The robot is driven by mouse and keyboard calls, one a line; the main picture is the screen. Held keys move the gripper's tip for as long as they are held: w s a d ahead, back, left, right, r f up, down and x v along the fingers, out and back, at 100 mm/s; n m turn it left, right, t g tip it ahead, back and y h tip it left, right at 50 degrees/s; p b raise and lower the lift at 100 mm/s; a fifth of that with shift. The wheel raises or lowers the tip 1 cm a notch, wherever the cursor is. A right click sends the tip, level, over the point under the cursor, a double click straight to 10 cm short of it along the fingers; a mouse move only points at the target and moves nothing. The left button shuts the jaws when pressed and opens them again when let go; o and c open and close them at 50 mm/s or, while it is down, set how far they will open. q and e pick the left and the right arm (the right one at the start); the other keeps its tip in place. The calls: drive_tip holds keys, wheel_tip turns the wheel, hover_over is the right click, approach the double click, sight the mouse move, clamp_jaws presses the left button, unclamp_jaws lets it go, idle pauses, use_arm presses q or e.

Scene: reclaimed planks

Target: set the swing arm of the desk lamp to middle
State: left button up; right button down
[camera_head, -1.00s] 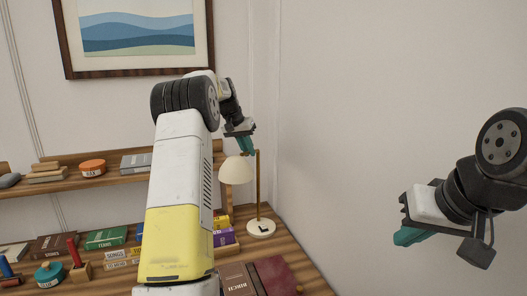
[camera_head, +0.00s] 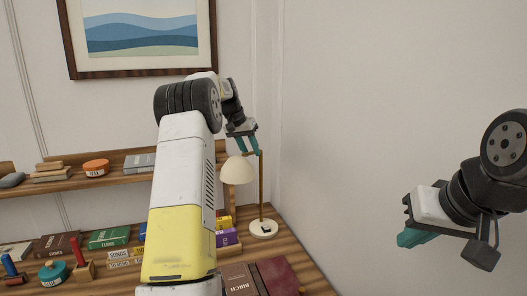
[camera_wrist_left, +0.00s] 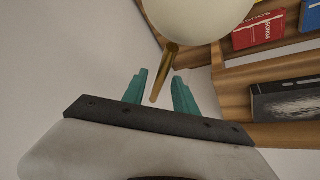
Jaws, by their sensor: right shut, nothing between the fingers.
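The desk lamp has a cream shade (camera_head: 237,170), a thin brass post (camera_head: 261,188) and a round cream base (camera_head: 263,228) on the desk near the wall corner. My left gripper (camera_head: 249,145) is at the top of the lamp, just above the shade. In the left wrist view its teal fingers (camera_wrist_left: 159,92) stand apart. The brass swing arm (camera_wrist_left: 164,75) runs out from under the shade (camera_wrist_left: 200,14), its end between the fingertips with gaps on both sides. My right gripper (camera_head: 416,238) is shut and empty, away from the lamp at the right.
Books and small items crowd the desk (camera_head: 300,250) left of the lamp and in front of it, including a dark red book (camera_head: 277,277). A wooden shelf (camera_head: 120,180) runs along the back wall. My left arm hides the desk's middle. The space by the right wall is clear.

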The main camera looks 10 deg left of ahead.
use_arm(q)
drive_tip(key=v, duration=0.7)
drive_tip(key=shift+r, duration=0.35)
drive_tip(key=shift+s, duration=0.15)
drive_tip(key=s+d+r, duration=0.2)
drive_tip(key=s+d, duration=0.1)
drive_tip(key=s, duration=0.4)
drive_tip(key=s+d+r+t, duration=0.1)
drive_tip(key=s+d+r, duration=0.1)
drive_tip(key=s+d, duration=0.3)
drive_tip(key=s+d+r, duration=0.2)
drive_tip(key=s, duration=0.6)
drive_tip(key=s+d+f, duration=0.2)
drive_tip(key=s+f, duration=0.1)
drive_tip(key=s, duration=0.4)
drive_tip(key=s+d+f, duration=0.2)
drive_tip(key=s+f, duration=0.2)
drive_tip(key=s, duration=0.3)
drive_tip(key=s+d+f+t, duration=0.1)
drive_tip(key=s+d+f, duration=0.1)
drive_tip(key=s+f, duration=0.2)
drive_tip(key=s, duration=0.3)
drive_tip(key=shift+n+y, duration=0.3)
drive_tip(key=shift+a, duration=0.15)
